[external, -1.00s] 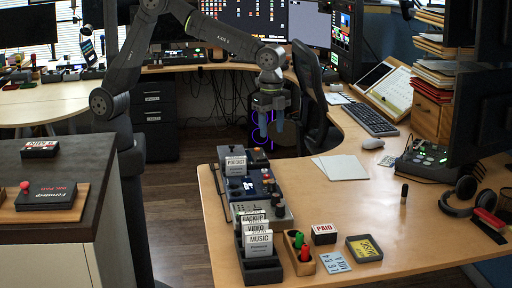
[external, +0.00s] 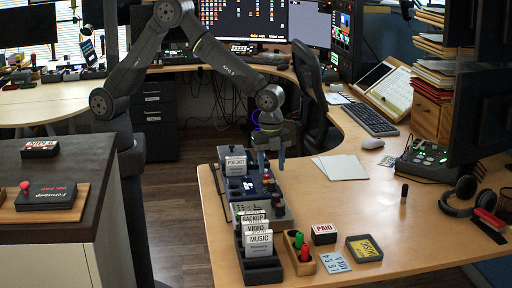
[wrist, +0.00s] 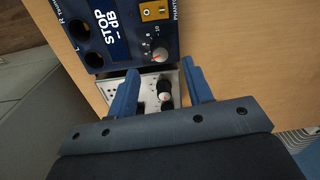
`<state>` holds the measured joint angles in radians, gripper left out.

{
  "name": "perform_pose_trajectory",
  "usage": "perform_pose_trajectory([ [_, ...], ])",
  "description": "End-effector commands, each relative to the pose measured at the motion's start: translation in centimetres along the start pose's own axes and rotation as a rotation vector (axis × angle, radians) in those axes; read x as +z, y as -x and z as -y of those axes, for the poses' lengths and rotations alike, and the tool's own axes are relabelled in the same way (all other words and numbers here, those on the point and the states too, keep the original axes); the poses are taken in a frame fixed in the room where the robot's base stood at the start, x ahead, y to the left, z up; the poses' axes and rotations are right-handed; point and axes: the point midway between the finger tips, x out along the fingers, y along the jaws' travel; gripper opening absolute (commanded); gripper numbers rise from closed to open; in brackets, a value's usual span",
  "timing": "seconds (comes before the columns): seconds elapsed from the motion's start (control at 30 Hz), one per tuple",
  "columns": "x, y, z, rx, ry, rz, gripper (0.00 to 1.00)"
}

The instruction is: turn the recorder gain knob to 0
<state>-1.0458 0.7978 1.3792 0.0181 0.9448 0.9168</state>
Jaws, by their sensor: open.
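The blue recorder (wrist: 107,35) shows in the wrist view with a "STOP dB" display and a yellow switch. Its small grey knob (wrist: 160,54), with a reddish centre and a dial marked up to 10, is at the lower right of the panel. Its pointer direction is too small to read. My gripper (wrist: 160,72) is open, its two blue fingers on either side of the view below the knob, not closed on it. Height above the panel is hard to tell.
A silver unit (wrist: 120,84) with black knobs (wrist: 165,97) adjoins the recorder and shows between my fingers. A card holder (external: 262,268) with VIDEO and MUSIC cards stands in front.

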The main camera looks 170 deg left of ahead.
Motion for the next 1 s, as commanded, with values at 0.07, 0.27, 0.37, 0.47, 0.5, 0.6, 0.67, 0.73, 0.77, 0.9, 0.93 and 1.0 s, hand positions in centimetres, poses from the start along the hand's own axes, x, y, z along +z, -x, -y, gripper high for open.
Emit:
perform_pose_trajectory([
  [0.07,0.0,-1.7,0.0,0.003,0.0,0.002,0.47],
  [0.27,0.0,-4.6,0.0,0.0,0.001,0.0,0.47],
  [0.37,0.0,-5.3,0.0,0.0,0.001,0.0,0.47],
  [0.47,0.0,-5.6,0.0,-0.002,0.001,-0.001,0.47],
  [0.5,0.0,-5.7,0.0,-0.002,0.001,-0.001,0.47],
  [0.6,0.0,-5.7,0.0,-0.002,0.001,-0.001,0.47],
  [0.67,0.0,-5.7,0.0,-0.002,0.001,-0.001,0.47],
  [0.73,0.0,-5.7,0.0,-0.002,0.001,-0.001,0.43],
  [0.77,0.0,-5.7,0.0,-0.002,0.001,-0.001,0.37],
  [0.9,0.0,-5.7,0.0,-0.002,0.001,-0.001,0.09],
  [0.93,0.0,-5.7,0.0,-0.002,0.001,-0.001,0.03],
  [1.0,0.0,-5.7,0.0,-0.002,0.001,-0.001,0.02],
])
